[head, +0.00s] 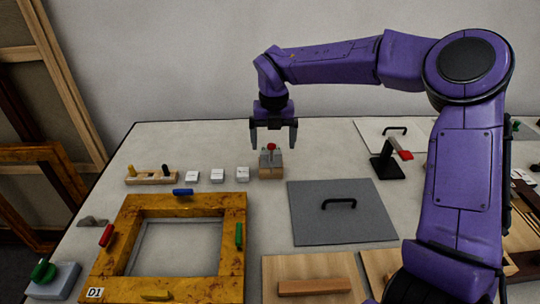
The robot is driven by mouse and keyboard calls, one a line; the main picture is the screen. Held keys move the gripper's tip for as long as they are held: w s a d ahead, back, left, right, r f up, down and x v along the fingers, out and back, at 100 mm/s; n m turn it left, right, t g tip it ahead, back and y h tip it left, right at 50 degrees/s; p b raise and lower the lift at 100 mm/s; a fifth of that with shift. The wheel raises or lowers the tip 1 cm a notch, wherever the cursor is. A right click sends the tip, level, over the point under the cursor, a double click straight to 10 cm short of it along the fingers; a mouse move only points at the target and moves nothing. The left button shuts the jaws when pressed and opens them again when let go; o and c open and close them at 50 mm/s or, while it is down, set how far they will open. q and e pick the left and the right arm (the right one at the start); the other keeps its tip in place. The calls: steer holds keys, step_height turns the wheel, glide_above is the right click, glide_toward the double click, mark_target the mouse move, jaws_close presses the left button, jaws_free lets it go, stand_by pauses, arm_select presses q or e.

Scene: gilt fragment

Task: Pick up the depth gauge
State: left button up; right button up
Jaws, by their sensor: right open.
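A small grey piece with a red knob (271,147) stands on a wooden block (271,172) at the back middle of the table; I take it to be the depth gauge, though it is too small to be sure. My right gripper (273,143) points down directly over it, with its fingers apart on either side of the red knob. The gripper is open, and I cannot tell whether either finger touches the piece. My left gripper is not in view.
A gilt frame (235,272) lies front left with coloured handles. Several white blocks (217,175) and a wooden peg rack (152,177) stand left of the gauge. A grey lid panel (315,225) lies to the right, before a black stand (385,168).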

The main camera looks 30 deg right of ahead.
mark_target(265, 162)
steer(key=f, duration=0.4)
steer(key=shift+a+f+p, duration=0.3)
steer(key=shift+a+p, duration=0.05)
steer(key=shift+a, duration=0.05)
steer(key=c, duration=1)
steer(key=shift+c, duration=0.6)
steer(key=shift+r, duration=0.2)
